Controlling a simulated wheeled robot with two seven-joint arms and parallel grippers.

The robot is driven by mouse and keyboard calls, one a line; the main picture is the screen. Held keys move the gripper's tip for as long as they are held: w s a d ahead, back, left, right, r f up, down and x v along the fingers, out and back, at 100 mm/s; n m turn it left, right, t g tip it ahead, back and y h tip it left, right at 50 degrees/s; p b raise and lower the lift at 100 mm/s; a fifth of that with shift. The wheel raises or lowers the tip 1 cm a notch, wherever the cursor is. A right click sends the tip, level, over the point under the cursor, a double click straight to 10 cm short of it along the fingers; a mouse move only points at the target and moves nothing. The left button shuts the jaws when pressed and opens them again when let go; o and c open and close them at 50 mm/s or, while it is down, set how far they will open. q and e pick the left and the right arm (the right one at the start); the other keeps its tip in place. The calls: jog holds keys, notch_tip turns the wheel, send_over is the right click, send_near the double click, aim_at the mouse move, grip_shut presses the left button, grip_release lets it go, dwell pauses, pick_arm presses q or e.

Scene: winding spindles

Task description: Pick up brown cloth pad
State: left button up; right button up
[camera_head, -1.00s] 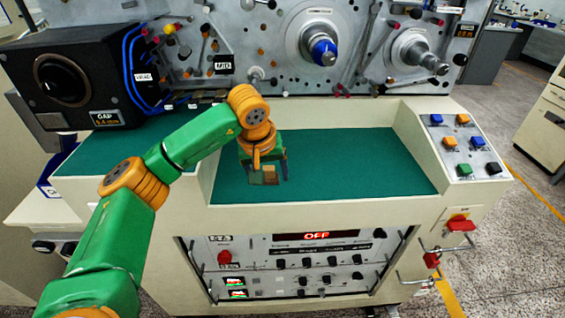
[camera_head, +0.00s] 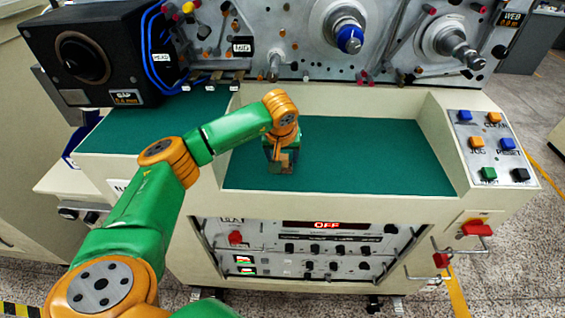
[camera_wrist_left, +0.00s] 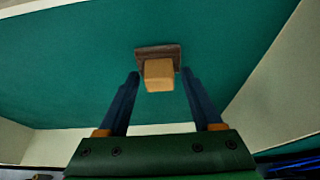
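The brown cloth pad (camera_wrist_left: 158,49) lies on the green work surface. A tan block-shaped grip stands on it, facing the camera in the left wrist view. My left gripper (camera_wrist_left: 159,75) is open, with one dark finger on each side of the tan grip and visible gaps between. The fingertips reach about as far as the grip; contact is not visible. In the head view my left gripper (camera_head: 280,162) points down at the pad on the left part of the middle surface, and partly hides it. My right gripper is out of view.
The green surface (camera_head: 370,160) is clear to the right of the gripper. A button panel (camera_head: 488,148) bounds it at right. The machine face with spindles (camera_head: 345,35) rises behind. A black box (camera_head: 85,60) stands at the back left.

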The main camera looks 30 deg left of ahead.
pick_arm(q)
jog(key=shift+s, duration=0.1)
jog(key=shift+c, duration=0.9)
jog(key=shift+w, duration=0.2)
jog(key=shift+r+b, duration=0.9)
jog(key=shift+r, duration=0.3)
jog(key=s+a+r+b, duration=0.1)
jog(key=s+a+r, duration=0.5)
jog(key=s+r, duration=0.4)
jog(key=s, duration=0.2)
jog(key=shift+s+a+r, duration=0.3)
